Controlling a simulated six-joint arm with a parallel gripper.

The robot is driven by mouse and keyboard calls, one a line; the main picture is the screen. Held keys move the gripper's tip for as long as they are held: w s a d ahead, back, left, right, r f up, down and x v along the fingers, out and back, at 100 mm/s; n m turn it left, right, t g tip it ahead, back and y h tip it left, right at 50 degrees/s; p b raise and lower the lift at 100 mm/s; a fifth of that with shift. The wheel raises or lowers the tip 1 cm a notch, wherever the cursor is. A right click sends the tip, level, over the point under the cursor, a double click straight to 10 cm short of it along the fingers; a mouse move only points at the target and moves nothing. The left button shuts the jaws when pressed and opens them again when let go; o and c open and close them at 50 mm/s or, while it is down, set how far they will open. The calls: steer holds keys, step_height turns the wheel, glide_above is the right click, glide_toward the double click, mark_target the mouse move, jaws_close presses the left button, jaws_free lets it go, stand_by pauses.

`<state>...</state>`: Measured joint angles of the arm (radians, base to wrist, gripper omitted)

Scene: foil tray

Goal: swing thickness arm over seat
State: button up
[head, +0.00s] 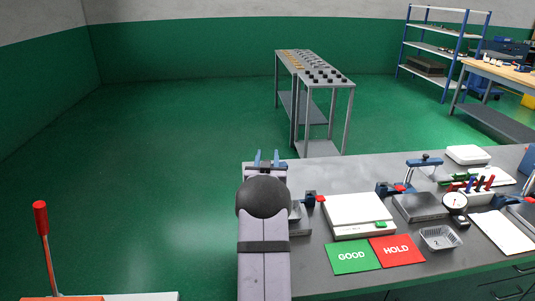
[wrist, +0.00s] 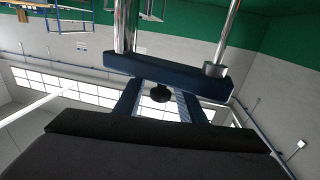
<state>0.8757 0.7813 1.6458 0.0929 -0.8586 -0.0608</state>
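My gripper (head: 266,158) is near the bench's far left edge in the head view, with two blue fingers apart. In the wrist view, my gripper (wrist: 160,103) is open, with a black knob (wrist: 160,93) between its fingers and visible gaps on both sides. A dark blue bar (wrist: 165,76) with chrome posts crosses just beyond the fingertips; I cannot tell whether they touch it. A grey block (head: 300,222) is partly hidden by my arm; I cannot tell if it is the seat. Another blue arm (head: 425,161) stands behind a grey plate (head: 420,207) farther right.
A white scale (head: 355,209), a green GOOD card (head: 352,257), a red HOLD card (head: 397,250), a clear tray (head: 440,238) and a dial gauge (head: 455,203) stand on the bench. A red lever (head: 43,235) stands at the lower left.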

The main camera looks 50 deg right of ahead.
steer(key=shift+w+d, duration=0.25)
steer(key=shift+d, duration=0.1)
steer(key=shift+c, duration=0.3)
jaws_close()
